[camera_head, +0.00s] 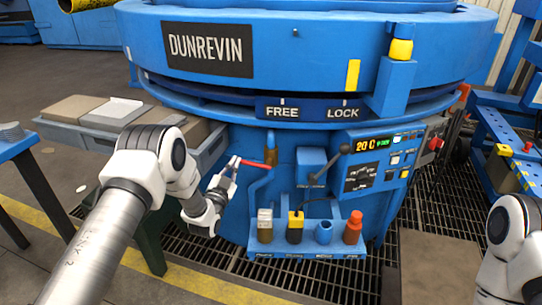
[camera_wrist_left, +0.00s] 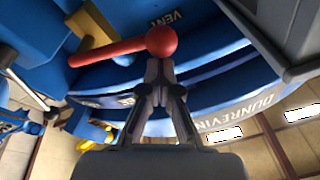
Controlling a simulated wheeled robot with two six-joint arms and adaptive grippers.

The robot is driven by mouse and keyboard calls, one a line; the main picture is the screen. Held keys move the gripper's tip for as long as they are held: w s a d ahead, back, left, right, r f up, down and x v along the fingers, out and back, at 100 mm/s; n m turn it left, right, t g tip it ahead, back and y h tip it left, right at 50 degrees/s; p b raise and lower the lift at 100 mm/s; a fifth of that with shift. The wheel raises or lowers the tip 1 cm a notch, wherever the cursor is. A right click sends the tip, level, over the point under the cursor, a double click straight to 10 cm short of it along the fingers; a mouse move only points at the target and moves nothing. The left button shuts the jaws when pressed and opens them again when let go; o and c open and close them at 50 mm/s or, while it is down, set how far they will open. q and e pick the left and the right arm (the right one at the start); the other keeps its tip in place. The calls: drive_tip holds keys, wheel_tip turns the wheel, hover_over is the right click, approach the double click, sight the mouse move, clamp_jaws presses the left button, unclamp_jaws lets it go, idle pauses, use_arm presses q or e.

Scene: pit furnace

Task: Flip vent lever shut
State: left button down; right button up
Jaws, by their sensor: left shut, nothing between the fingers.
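The vent lever (camera_head: 254,164) is a red bar on the blue furnace body, reaching left from a brass-coloured valve on a blue pipe (camera_head: 261,181). In the left wrist view the lever (camera_wrist_left: 110,51) ends in a round red knob, with "VENT" lettering behind it. My left gripper (camera_head: 234,163) is at the lever's free left end. In the left wrist view its fingertips (camera_wrist_left: 158,66) are together and empty, right at the knob; I cannot tell whether they touch it. My right arm shows at the right edge, but its gripper is out of view.
A blue rack (camera_head: 305,251) holding several items sits low on the furnace front. A bench (camera_head: 70,128) with blocks stands left, behind my left arm.

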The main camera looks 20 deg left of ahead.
use_arm(q)
drive_tip(key=shift+a+f+b, duration=0.15)
drive_tip(key=shift+f+b, duration=0.15)
drive_tip(key=shift+f, duration=0.4)
use_arm(e)
drive_tip(key=shift+f, duration=0.5)
use_arm(q)
drive_tip(key=shift+f, duration=0.1)
